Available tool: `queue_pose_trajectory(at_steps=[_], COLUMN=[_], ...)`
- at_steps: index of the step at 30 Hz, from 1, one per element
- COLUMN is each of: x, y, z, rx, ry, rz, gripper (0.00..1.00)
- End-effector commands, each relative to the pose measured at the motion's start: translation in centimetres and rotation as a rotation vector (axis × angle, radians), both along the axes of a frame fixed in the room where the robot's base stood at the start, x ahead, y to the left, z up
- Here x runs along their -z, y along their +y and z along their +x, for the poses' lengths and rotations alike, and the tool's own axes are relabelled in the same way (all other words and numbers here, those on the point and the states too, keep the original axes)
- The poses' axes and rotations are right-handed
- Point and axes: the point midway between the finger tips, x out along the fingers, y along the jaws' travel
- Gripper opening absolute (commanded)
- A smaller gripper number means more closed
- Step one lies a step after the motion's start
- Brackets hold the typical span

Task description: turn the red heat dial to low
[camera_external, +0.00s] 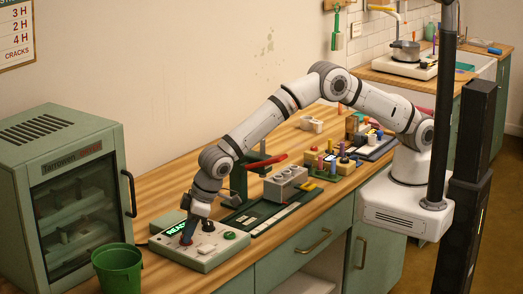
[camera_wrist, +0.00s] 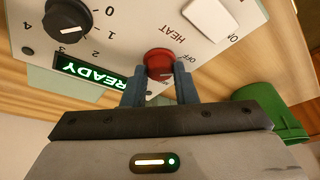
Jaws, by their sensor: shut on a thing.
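The red heat dial (camera_wrist: 158,60) sits on the pale control panel (camera_wrist: 120,45), upside down in the wrist view. My gripper (camera_wrist: 160,86) is shut on the dial, one dark blue finger on each side. "HEAT" and "OFF" are printed beside the dial. A small pale mark shows on the dial, but I cannot tell its exact setting. The low mark is not visible. In the external view my gripper (camera_external: 188,238) reaches down onto the panel (camera_external: 205,256), and the dial is mostly hidden by the fingers.
The panel also has a black numbered knob (camera_wrist: 68,18), a white rocker switch (camera_wrist: 210,16) and a lit "READY" display (camera_wrist: 90,75). A green bucket (camera_external: 118,270) and a green cabinet (camera_external: 75,180) stand to the left. A grey block (camera_external: 285,185) and green frame stand to the right.

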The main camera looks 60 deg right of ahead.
Motion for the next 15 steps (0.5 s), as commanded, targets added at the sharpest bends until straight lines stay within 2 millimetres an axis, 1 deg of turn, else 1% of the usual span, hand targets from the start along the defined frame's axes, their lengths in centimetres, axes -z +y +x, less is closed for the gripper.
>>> queue_pose_trajectory(at_steps=[1, 8, 15], x=[0.32, 0.64, 0.41], y=[0.09, 0.25, 0.45], z=[-0.04, -0.13, -0.19], rx=[0.017, 0.167, 0.372], ry=[-0.002, -0.002, -0.003], rz=[0.001, 0.002, 0.003], gripper=[0.03, 0.03, 0.03])
